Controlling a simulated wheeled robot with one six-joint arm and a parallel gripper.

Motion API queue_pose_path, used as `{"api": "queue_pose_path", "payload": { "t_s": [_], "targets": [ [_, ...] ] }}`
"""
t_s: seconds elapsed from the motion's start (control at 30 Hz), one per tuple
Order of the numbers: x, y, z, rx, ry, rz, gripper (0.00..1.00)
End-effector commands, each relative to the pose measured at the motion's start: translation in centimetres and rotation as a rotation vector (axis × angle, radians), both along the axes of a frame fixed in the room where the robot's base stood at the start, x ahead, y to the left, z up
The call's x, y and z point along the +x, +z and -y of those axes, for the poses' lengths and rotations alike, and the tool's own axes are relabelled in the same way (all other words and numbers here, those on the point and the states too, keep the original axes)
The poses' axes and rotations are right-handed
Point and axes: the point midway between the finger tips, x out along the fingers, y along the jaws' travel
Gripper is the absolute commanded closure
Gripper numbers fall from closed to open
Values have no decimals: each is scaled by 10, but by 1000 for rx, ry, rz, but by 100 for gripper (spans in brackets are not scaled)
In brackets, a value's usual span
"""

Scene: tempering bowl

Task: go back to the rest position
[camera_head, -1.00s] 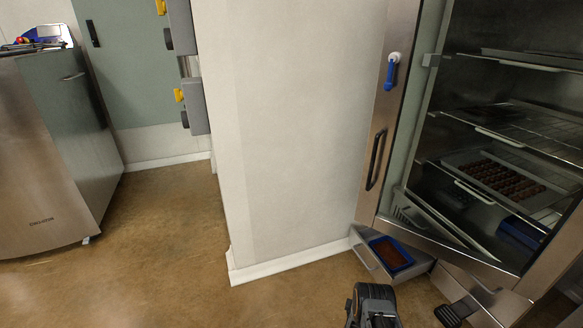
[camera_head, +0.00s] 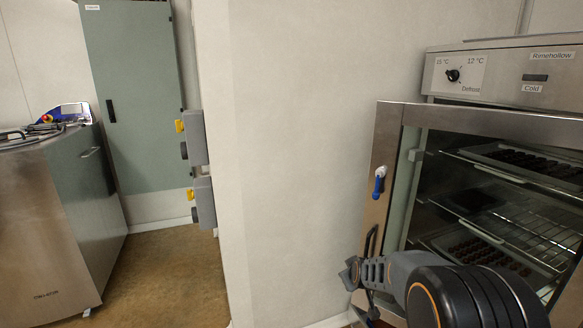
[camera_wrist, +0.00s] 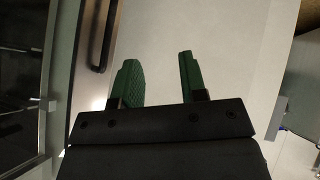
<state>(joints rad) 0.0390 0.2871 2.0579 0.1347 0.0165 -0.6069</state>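My gripper (camera_wrist: 156,80) shows in the wrist view with its two green-padded fingers apart and nothing between them. Behind the fingers is a plain pale surface, with a dark door handle (camera_wrist: 104,38) to their left. In the head view my arm reaches in at the lower right, in front of the steel cabinet labelled Rimehollow (camera_head: 553,56). The fingertips are hard to make out there. The cabinet door handle (camera_head: 370,243) is just above my arm.
The cabinet holds wire shelves and trays of dark pieces (camera_head: 522,158). A white wall (camera_head: 290,150) stands in the middle. A steel machine (camera_head: 55,215) is at the left, with open brown floor (camera_head: 165,275) beside it.

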Motion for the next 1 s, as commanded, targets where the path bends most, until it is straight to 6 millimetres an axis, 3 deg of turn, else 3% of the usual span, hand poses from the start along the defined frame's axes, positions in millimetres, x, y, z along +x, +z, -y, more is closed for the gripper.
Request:
{"api": "queue_pose_path", "payload": {
  "t_s": [0.03,0.1,0.2,0.4,0.53,0.7,1.0],
  "targets": [
    [-24,47,-5,35,-22,-32,61],
    [-58,82,-11,83,-58,-96,61],
    [-108,123,-17,144,-117,-184,61],
    [-197,174,-23,217,-238,-331,61],
    [-237,190,-24,241,-299,-395,61],
    [-265,197,-23,254,-346,-440,61],
    [-272,197,-23,257,-360,-454,61]
  ]
}}
